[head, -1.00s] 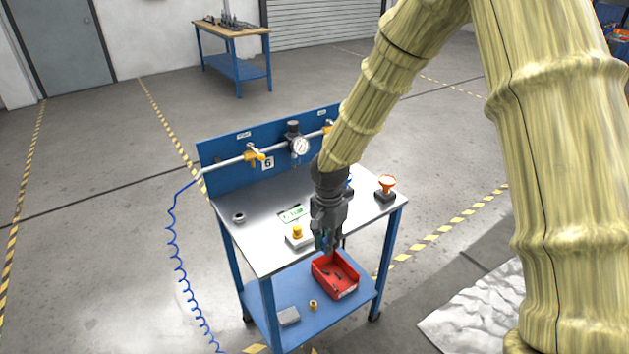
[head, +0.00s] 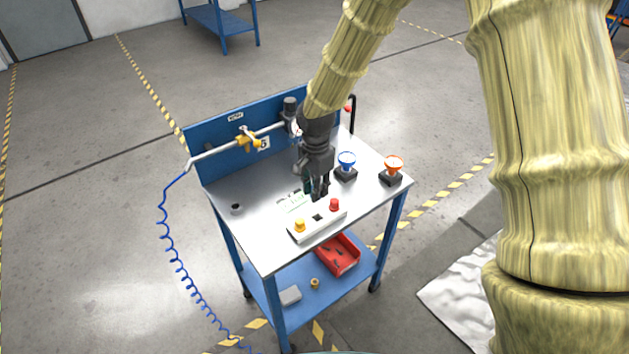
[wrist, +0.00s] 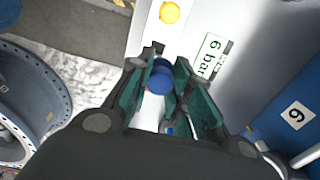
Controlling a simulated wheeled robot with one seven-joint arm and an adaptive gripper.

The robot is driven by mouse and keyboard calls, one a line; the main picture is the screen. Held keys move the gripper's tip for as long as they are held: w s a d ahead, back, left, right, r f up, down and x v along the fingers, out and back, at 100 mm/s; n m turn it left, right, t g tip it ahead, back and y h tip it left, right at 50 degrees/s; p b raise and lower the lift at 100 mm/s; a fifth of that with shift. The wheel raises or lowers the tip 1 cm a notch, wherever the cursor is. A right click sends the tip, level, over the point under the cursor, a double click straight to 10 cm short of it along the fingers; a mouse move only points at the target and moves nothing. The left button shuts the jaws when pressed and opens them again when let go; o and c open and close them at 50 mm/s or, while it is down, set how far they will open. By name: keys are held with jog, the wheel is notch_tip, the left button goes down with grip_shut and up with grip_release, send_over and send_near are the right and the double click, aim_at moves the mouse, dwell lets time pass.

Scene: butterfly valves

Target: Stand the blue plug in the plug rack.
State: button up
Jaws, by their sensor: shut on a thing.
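The plug rack (head: 318,226) is a pale block near the front of the bench top. A yellow plug (head: 299,225) stands at its left end and a red plug (head: 334,205) at its right end. A dark square opening (head: 317,217) between them is empty. My gripper (head: 319,194) is just above and behind the rack, pointing down. In the wrist view the blue plug (wrist: 161,76) sits between its green-padded fingers, and they are shut on it. In that view the yellow plug (wrist: 169,12) and the dark opening (wrist: 153,47) lie beyond the fingertips. The head view hides the blue plug.
A blue-topped piece (head: 346,160) and an orange-topped piece (head: 393,165) stand on dark bases to the right. A pipe with a yellow valve (head: 245,139) runs along the blue back panel. A red bin (head: 338,256) is on the lower shelf. The bench's left side is mostly clear.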

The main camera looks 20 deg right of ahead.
jog(key=shift+s+d+f, duration=0.1)
jog(key=shift+s+f, duration=0.1)
jog(key=shift+f, duration=0.1)
jog(key=shift+d+f+b, duration=0.1)
jog(key=shift+f+b, duration=0.2)
jog(key=shift+b, duration=0.2)
jog(key=shift+f+b, duration=1.5)
jog(key=shift+f, duration=1.3)
jog(key=shift+f, duration=1.15)
dwell(1.0)
jog(key=o, duration=0.8)
jog(key=shift+o, duration=0.5)
